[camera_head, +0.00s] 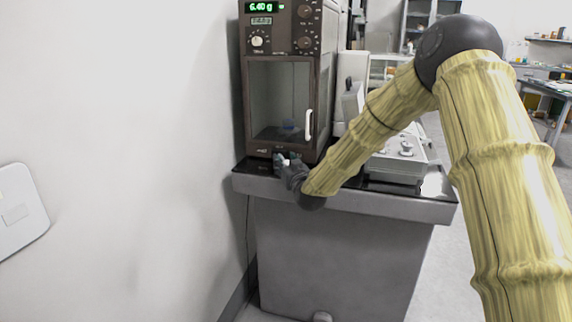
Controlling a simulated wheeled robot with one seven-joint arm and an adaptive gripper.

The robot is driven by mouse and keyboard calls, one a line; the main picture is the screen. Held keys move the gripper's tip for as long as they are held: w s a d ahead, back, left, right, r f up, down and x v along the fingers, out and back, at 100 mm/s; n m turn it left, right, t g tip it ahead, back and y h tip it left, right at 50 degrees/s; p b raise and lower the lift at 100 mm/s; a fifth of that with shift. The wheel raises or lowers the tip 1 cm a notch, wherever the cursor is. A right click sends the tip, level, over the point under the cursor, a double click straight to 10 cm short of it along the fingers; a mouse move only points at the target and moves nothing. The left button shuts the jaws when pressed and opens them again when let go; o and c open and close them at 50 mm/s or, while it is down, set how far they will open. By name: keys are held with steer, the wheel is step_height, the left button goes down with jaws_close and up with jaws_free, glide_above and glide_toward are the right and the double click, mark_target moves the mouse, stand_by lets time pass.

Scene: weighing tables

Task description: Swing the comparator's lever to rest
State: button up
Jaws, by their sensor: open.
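The comparator (284,148) is a tall dark-brown cabinet standing on the grey weighing table (330,198). Its green display reads 6.40 g. A glass front door with a white upright handle (308,125) covers the chamber, and a small bluish object shows dimly inside. My gripper (285,158) is open, low in front of the comparator's base, just above the table's front edge. A small white piece shows between or beside its fingers; I cannot tell whether it is the lever or whether the fingers touch it. The lever is not clearly visible elsewhere.
My arm crosses the table's right half. A grey boxed instrument (398,165) stands right of the comparator, partly behind the arm. A white wall is close on the left, with a pale wall panel (15,215). Open floor lies to the right.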

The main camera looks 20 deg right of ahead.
jaws_close()
